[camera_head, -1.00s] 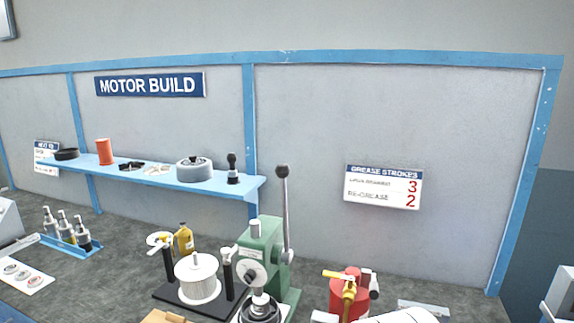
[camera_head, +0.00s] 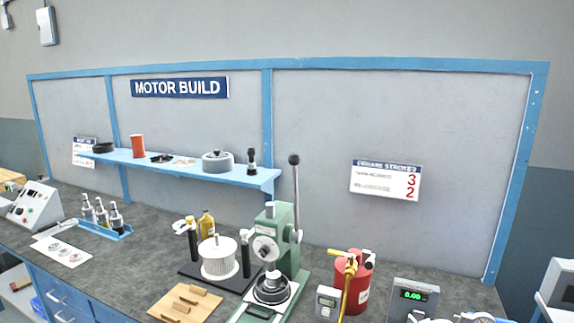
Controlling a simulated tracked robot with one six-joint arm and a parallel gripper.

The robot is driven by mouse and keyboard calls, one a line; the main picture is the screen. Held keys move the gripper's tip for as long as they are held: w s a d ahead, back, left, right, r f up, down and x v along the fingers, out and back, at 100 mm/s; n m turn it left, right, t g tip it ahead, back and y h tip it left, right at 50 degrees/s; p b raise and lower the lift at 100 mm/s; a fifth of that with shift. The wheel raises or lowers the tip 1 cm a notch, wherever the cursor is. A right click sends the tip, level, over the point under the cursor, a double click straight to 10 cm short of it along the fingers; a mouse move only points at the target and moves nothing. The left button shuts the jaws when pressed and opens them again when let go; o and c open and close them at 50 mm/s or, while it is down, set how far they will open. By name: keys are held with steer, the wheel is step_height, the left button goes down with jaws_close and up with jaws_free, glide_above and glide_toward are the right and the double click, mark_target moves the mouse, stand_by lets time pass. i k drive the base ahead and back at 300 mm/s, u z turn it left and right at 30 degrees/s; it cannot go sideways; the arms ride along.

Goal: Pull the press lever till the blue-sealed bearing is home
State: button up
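The green press (camera_head: 286,240) stands on the bench, just right of the picture's middle. Its lever (camera_head: 296,195) stands nearly upright on the right side of the press and ends in a dark ball knob (camera_head: 294,159). A dark, ringed round part (camera_head: 272,288) sits on the press base below the ram. I cannot make out a blue seal or the bearing itself, nor how deep anything is seated. My gripper cannot be made out in this view.
A white wound part (camera_head: 219,260) on a black stand is left of the press. A wooden block (camera_head: 186,302) lies in front. A red canister (camera_head: 358,285) and a scale display (camera_head: 413,295) are to the right. A blue shelf (camera_head: 240,178) runs behind.

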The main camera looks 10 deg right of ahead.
mark_target(293, 159)
steer(key=k, duration=0.2)
steer(key=u, duration=0.5)
steer(key=i, duration=1.15)
steer(key=u, duration=0.1)
